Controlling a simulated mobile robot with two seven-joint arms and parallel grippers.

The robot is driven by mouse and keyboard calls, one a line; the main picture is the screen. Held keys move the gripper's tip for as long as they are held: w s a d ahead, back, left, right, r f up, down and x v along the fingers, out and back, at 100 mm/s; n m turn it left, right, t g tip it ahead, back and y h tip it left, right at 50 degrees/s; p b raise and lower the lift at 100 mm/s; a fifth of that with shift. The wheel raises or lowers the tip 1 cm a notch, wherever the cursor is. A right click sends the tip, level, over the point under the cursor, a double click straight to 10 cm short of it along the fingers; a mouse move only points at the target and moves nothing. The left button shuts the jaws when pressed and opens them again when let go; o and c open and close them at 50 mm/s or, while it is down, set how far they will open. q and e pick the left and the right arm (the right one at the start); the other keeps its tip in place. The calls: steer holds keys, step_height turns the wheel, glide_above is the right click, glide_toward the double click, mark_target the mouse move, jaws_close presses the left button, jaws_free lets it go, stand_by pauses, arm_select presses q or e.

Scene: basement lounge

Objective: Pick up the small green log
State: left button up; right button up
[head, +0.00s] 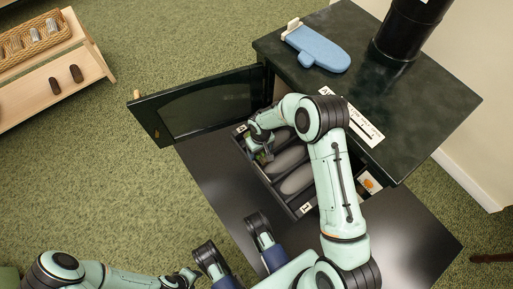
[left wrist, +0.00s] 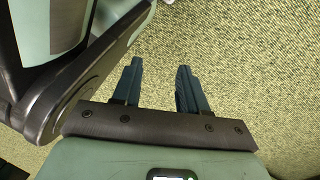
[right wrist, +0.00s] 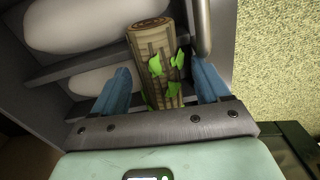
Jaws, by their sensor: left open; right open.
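The small green log (right wrist: 152,50) is a short brown log with bright green leaves, seen in the right wrist view. It lies between the two blue fingers of my open right gripper (right wrist: 163,75); whether they touch it, I cannot tell. In the head view my right gripper (head: 262,142) reaches into the open stove, and a bit of green (head: 264,157) shows beside it; the arm hides part of it. My left gripper (left wrist: 159,68) is open and empty above the green carpet.
The stove's glass door (head: 215,105) stands open to the left. Pale rounded logs (head: 289,158) lie in the dark slotted tray (head: 278,194). A blue mitt (head: 318,48) and black flue pipe (head: 408,30) are on the stove top. A wooden rack (head: 52,80) stands upper left.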

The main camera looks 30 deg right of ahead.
steer(key=shift+f, duration=0.2)
steer(key=shift+c, duration=0.2)
steer(key=c, duration=1.2)
steer(key=shift+r, duration=0.1)
